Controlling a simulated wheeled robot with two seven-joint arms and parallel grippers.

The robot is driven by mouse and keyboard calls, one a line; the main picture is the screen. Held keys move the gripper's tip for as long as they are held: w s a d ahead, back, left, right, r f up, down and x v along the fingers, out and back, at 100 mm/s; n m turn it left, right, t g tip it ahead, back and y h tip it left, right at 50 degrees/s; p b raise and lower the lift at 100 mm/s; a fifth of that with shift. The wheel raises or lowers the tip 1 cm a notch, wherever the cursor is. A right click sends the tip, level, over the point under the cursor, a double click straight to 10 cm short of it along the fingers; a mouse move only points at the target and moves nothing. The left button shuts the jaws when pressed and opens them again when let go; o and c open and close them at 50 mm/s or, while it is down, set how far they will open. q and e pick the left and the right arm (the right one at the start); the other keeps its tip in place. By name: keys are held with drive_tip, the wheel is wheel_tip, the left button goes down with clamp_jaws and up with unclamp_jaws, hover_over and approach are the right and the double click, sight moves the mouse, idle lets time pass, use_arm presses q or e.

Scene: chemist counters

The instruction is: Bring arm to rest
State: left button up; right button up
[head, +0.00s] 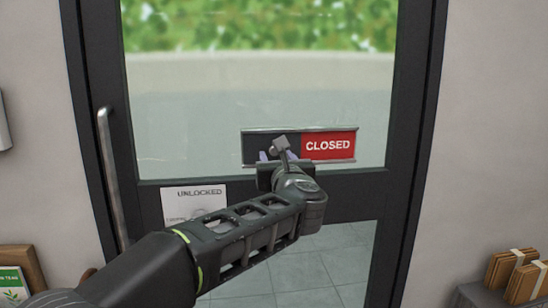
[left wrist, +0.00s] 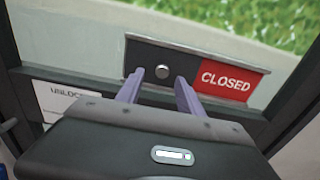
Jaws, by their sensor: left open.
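My left gripper (head: 272,156) is stretched forward to the glass door, in front of the dark part of a sliding sign (head: 328,146) that reads CLOSED on red. In the left wrist view the two purple fingers of my left gripper (left wrist: 162,92) are apart, with nothing held between them. A round knob (left wrist: 162,72) on the dark part of the sign (left wrist: 228,83) shows beyond and between the fingertips. I cannot tell whether the fingers touch the sign. My right gripper is in neither view.
The door has a dark frame (head: 422,120) and a vertical metal handle (head: 111,175) at left. A paper reading UNLOCKED (head: 194,194) is behind my left arm. A shelf with brown packets (head: 512,272) stands at lower right, and a wooden-framed green card (head: 14,282) at lower left.

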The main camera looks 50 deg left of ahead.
use_arm(q)
drive_tip(key=v, duration=0.2)
drive_tip(key=shift+s+d, duration=0.25)
drive_tip(key=shift+d, duration=0.1)
idle(0.4)
